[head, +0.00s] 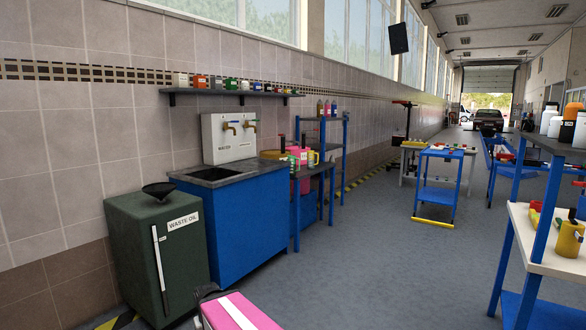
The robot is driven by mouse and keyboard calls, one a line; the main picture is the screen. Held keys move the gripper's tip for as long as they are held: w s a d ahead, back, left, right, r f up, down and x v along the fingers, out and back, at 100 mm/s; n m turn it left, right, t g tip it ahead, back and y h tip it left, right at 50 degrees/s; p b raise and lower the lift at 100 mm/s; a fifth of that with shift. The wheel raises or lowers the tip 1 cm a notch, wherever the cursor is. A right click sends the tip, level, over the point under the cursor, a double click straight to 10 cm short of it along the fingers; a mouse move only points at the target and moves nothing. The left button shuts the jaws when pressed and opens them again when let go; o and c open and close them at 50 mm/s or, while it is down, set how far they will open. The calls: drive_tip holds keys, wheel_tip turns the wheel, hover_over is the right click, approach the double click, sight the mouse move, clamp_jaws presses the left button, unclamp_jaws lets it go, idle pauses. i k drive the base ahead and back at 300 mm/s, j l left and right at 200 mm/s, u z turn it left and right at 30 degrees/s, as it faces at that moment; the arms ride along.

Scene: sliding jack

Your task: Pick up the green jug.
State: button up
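I cannot clearly make out a green jug. On the small blue-legged table (318,169) past the sink stand a pink container (299,153) and a yellowish jug-like vessel (313,159) with a handle. A small green patch (292,160) shows beside the pink container; it is too small to tell what it is. My gripper is not in view.
A dark green waste oil cabinet (157,250) with a black funnel (158,190) stands at left, next to a blue sink cabinet (245,235). A pink white-striped object (228,313) is at the bottom edge. A yellow can (570,240) stands at right. The middle floor is clear.

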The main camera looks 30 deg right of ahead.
sight(294, 166)
drive_tip(key=i+l, duration=1.45)
drive_tip(key=l, duration=0.15)
